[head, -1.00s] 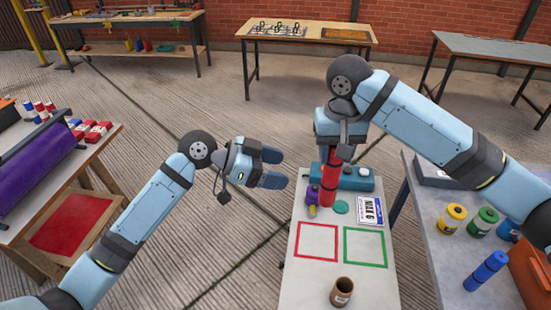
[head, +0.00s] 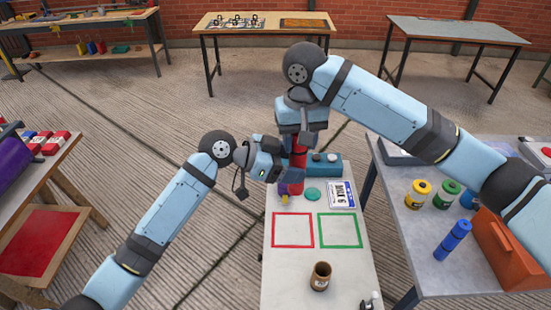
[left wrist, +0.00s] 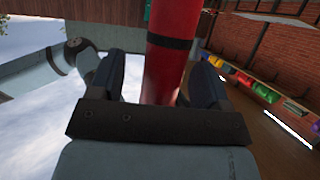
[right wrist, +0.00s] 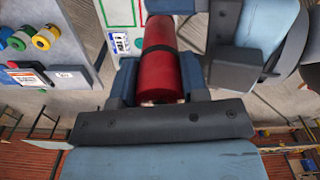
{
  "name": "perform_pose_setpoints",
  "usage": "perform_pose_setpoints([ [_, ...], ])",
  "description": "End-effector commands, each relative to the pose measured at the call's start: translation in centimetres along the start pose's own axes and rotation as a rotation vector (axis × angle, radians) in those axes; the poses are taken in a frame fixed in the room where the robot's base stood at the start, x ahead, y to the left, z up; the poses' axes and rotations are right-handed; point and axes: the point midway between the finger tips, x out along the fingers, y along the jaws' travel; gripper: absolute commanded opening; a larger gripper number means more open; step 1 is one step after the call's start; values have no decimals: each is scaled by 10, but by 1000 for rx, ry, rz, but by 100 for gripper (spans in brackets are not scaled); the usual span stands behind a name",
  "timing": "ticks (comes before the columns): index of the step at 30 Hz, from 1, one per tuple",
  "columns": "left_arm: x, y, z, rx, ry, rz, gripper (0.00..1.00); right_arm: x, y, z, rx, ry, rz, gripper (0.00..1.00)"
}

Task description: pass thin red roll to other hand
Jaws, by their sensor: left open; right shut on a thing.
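The thin red roll (head: 298,172) with a dark band hangs upright below my right gripper (head: 300,140) in the head view. In the right wrist view the right gripper (right wrist: 168,85) is shut on the roll (right wrist: 158,75). My left gripper (head: 283,165) has come up to the roll from the left. In the left wrist view the open left fingers (left wrist: 160,85) stand on both sides of the roll (left wrist: 165,70), with a visible gap on the left. The roll's lower part is partly hidden by the left gripper in the head view.
The right table (head: 400,235) holds coloured rolls and an orange box (head: 510,245). Floor is clear between the tables.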

Motion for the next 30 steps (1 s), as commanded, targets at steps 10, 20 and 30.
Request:
perform_pose_setpoints([
  [10, 5, 0, 0, 0, 0, -1, 71, 0, 0, 0, 0, 0, 0, 1],
  [20, 5, 1, 0, 1, 0, 1, 14, 0, 0, -1, 2, 2, 0, 1],
  [30, 6, 1, -1, 1, 1, 2, 14, 0, -2, 0, -3, 1, -3, 70],
])
